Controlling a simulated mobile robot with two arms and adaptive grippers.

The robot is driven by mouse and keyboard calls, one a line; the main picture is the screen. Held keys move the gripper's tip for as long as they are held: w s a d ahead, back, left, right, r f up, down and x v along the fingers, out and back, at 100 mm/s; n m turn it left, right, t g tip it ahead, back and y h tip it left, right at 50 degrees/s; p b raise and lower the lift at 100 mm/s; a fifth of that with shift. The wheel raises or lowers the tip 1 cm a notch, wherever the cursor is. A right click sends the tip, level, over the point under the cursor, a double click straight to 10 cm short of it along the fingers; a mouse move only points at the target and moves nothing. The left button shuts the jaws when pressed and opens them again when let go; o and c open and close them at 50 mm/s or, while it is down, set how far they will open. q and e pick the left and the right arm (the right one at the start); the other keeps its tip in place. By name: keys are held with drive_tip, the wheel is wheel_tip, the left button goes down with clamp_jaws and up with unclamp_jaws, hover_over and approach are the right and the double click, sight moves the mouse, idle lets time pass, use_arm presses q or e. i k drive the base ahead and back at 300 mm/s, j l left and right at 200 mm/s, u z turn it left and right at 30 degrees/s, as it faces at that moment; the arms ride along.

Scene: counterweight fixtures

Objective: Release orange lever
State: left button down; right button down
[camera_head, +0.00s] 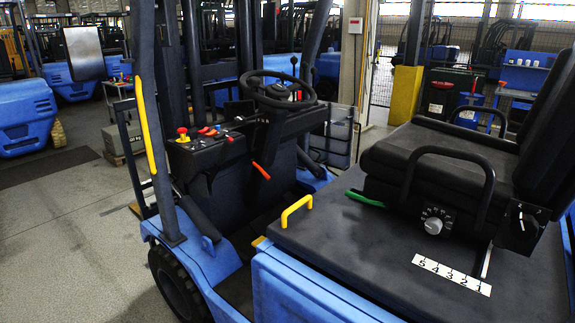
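An orange lever (261,171) sticks out from the lower right side of the dark steering console of a blue forklift, below the steering wheel (278,92). It slants down to the right, and its orange grip is in plain view. Nothing touches it. Neither of my grippers shows in the head view.
A yellow handle (296,210) stands on the dark seat deck (375,245), with a green lever (365,199) beside the seat (440,155). A yellow grab bar (150,125) runs along the left front post. A red knob (182,131) sits on the console. Clear floor (70,240) lies left.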

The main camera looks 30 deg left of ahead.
sight(253, 161)
drive_tip(key=i+j+z, duration=0.15)
drive_tip(key=j, duration=0.65)
drive_tip(key=i+j+z, duration=0.1)
drive_tip(key=j, duration=0.7)
drive_tip(key=i+j+z, duration=0.15)
drive_tip(key=j, duration=0.7)
drive_tip(key=k, duration=0.05)
